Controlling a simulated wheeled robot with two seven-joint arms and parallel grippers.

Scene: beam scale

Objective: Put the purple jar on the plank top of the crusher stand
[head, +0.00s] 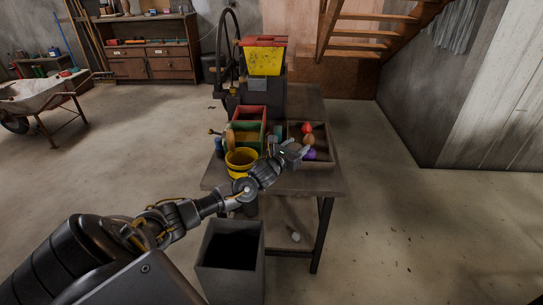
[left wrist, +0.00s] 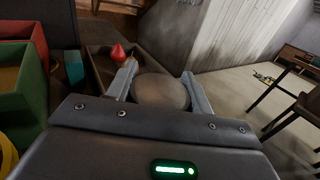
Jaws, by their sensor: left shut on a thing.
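The purple jar (head: 310,155) is at the tips of my left gripper (head: 301,150), at the right side of the table, over or in a dark tray (head: 325,159). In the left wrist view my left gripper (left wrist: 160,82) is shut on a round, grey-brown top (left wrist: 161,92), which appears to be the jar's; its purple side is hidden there. A dark machine with a yellow hopper (head: 264,61) stands at the table's far end and may be the crusher; I cannot make out its plank top. My right gripper is out of view.
Red and green bins (head: 246,127) and a yellow bucket (head: 241,161) are left of my gripper. A grey open bin (head: 230,258) stands in front of the table.

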